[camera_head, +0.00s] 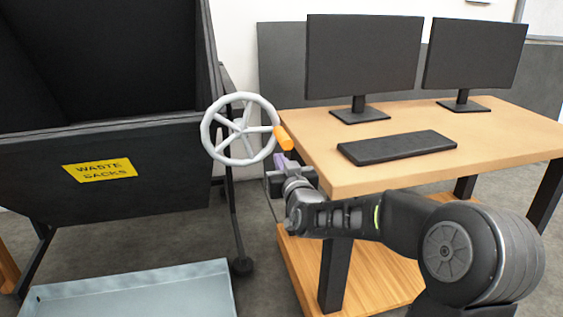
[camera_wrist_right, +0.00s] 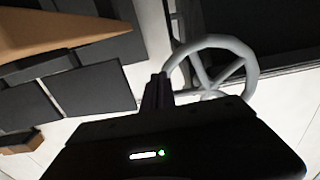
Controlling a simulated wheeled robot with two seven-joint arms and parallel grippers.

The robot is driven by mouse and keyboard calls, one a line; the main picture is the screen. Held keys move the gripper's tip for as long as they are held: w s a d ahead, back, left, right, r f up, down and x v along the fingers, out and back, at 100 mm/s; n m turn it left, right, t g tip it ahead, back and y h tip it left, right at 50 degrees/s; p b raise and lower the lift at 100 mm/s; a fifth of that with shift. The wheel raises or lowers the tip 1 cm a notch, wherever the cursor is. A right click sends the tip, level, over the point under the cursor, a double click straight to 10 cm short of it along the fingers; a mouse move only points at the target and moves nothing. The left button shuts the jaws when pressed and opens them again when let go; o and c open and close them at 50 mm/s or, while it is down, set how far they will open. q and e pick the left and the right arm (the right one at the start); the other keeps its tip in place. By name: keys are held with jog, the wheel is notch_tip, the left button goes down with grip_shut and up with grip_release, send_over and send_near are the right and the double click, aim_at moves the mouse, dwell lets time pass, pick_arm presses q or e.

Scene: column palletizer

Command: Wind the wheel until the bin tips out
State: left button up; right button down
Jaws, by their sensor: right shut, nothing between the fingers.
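A pale grey spoked wheel (camera_head: 240,129) stands upright at the right side of the dark bin (camera_head: 140,195), which carries a yellow "WASTE SACKS" label. An orange handle (camera_head: 284,138) shows at the wheel's right side, next to the table corner. My right gripper (camera_head: 281,160) is shut and empty, just below the orange handle and close to the wheel's right rim; I cannot tell whether it touches either. In the right wrist view the wheel (camera_wrist_right: 210,66) shows just beyond my right gripper's fingers (camera_wrist_right: 157,92). My left gripper is out of view.
A wooden table (camera_head: 350,180) with two monitors (camera_head: 362,57) (camera_head: 474,54) and a dark keyboard (camera_head: 396,147) stands right of the wheel, close to my right forearm. A pale blue-grey tray (camera_head: 130,292) lies on the floor below the bin.

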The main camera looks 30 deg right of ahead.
jog(key=shift+f, duration=0.1)
jog(key=shift+w+a+f+b, duration=0.1)
jog(key=shift+a+f+b, duration=0.1)
jog(key=shift+f+b, duration=1)
jog(key=c, duration=2.2)
grip_release()
jog(key=c, duration=1)
grip_release()
